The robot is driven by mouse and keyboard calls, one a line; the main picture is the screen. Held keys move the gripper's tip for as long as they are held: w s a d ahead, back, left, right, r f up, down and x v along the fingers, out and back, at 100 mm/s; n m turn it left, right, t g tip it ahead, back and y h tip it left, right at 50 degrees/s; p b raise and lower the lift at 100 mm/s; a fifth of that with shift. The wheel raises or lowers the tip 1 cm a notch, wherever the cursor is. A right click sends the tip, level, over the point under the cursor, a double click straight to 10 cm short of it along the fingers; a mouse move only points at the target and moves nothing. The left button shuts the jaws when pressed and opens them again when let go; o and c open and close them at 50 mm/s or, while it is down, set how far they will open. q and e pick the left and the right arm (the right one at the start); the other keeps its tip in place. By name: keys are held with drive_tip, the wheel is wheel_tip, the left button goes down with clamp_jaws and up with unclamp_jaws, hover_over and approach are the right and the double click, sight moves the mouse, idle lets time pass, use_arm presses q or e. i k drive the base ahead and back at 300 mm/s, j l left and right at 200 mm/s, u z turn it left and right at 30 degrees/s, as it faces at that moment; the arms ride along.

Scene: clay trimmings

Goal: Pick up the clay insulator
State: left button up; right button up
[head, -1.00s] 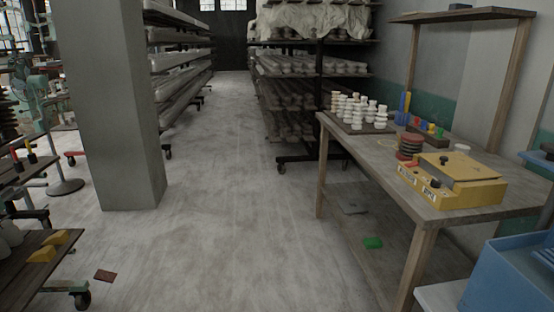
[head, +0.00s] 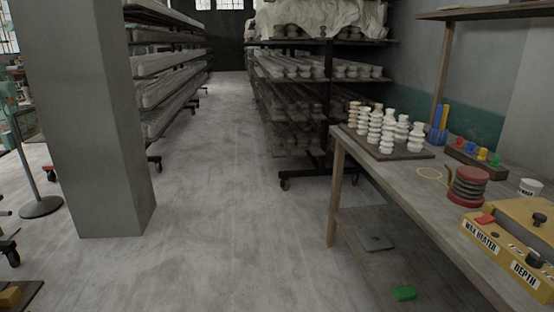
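Several white clay insulators (head: 375,126) stand upright in a close group on a dark board (head: 416,153) at the far left end of the wooden workbench (head: 405,187). They have stacked, ribbed shapes; one at the back left looks more cream-coloured. More pale ribbed pieces sit on the rack shelves (head: 290,70) behind. Neither of my grippers shows in the head view.
A red-and-dark ribbed round object (head: 468,187), a yellow wax heater box (head: 515,240) and a white cup (head: 530,187) are on the bench. A grey pillar (head: 85,120) stands left. The concrete floor between is clear.

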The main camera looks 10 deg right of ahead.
sight(400, 136)
drive_tip(key=i, duration=1.2)
drive_tip(key=i+z, duration=0.3)
drive_tip(key=i, duration=0.2)
drive_tip(key=i+j+z, duration=0.3)
drive_tip(key=i, duration=0.25)
drive_tip(key=i+z, duration=0.15)
drive_tip(key=z, duration=0.25)
drive_tip(key=i+z, duration=0.15)
drive_tip(key=z, duration=0.25)
drive_tip(key=i+z, duration=0.15)
drive_tip(key=z, duration=0.25)
